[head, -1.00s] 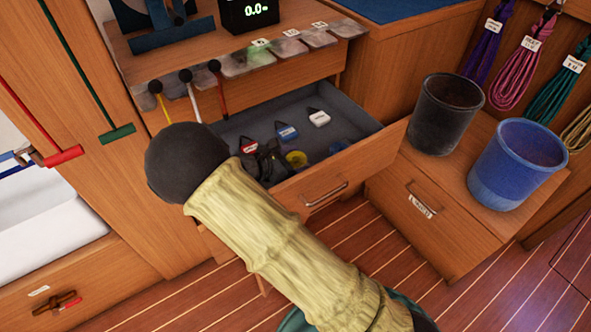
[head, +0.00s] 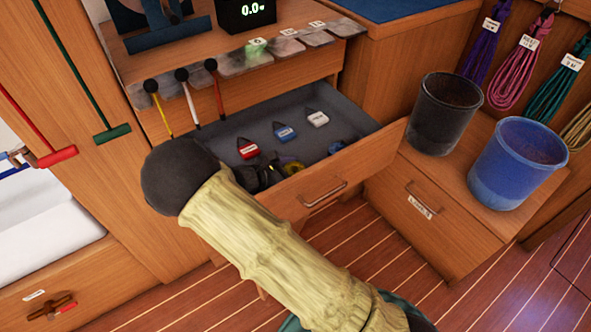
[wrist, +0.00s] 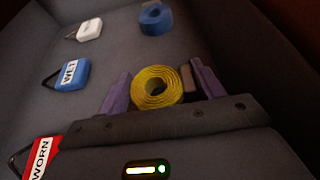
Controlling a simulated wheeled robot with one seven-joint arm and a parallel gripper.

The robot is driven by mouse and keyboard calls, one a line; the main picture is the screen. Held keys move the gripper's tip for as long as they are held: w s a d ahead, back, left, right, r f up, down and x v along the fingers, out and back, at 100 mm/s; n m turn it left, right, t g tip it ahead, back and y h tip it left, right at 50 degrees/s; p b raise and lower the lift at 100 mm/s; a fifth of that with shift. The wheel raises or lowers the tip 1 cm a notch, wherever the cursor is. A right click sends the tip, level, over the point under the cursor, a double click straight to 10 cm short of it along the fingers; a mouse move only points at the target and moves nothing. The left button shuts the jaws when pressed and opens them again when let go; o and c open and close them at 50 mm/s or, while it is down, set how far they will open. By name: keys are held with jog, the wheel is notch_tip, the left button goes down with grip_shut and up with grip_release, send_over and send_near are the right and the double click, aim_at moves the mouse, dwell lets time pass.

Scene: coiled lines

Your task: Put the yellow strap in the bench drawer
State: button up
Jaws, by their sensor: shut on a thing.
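The bench drawer (head: 365,165) is pulled open, with a grey lining. The yellow strap (wrist: 152,88) is a coiled roll held between the two purple fingers of my gripper (wrist: 158,88). In the head view my gripper (head: 272,174) is inside the drawer's outline, near its front panel, with the yellow strap (head: 291,166) partly hidden by the gripper and the drawer front. The wrist view shows the drawer's grey floor (wrist: 215,35) beyond the strap. I cannot tell whether the strap touches the floor.
The drawer also holds red (head: 248,148), blue (head: 285,132) and white (head: 317,118) tags and a blue roll (wrist: 155,18). A black bin (head: 445,115) and a blue bin (head: 515,165) stand to the right. Coiled lines (head: 530,75) hang behind them.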

jog(key=o, duration=1)
jog(key=shift+r, duration=0.1)
jog(key=p+v, duration=0.3)
jog(key=v, duration=0.7)
jog(key=shift+s+a+r, duration=0.15)
jog(key=shift+s+a, duration=0.05)
jog(key=shift+a, duration=0.1)
jog(key=shift+s+a+r, duration=0.15)
jog(key=shift+s+a, duration=0.25)
